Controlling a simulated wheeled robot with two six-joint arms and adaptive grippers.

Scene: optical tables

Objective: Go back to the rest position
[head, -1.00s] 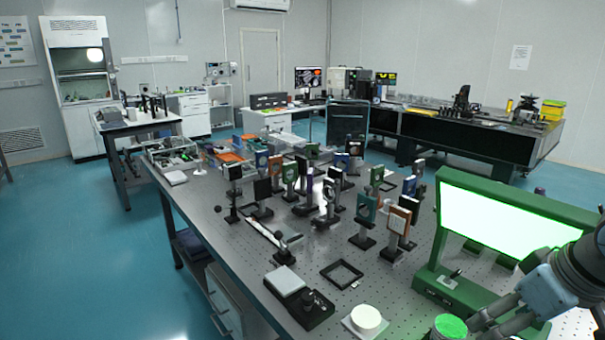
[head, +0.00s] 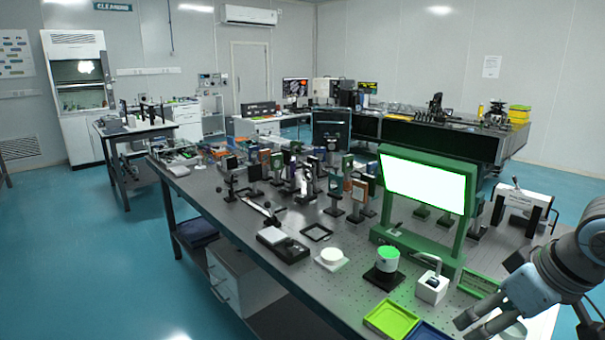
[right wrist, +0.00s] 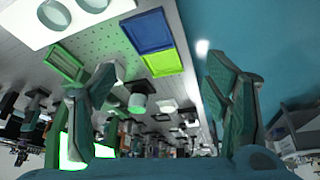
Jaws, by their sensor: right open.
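My right gripper (head: 468,328) is at the lower right of the head view, above the near right part of the optical table (head: 345,285). In the right wrist view its two fingers (right wrist: 165,80) stand wide apart with nothing between them. The green-topped round piece (head: 387,260) on its dark base stands on the table, apart from the gripper. My left gripper is not in view.
A yellow-green tray (head: 391,320) and a blue tray (head: 428,332) lie at the near edge beside my right gripper. A white block with a hook (head: 432,287) and a green-framed bright panel (head: 424,184) stand behind. Blue floor on the left is clear.

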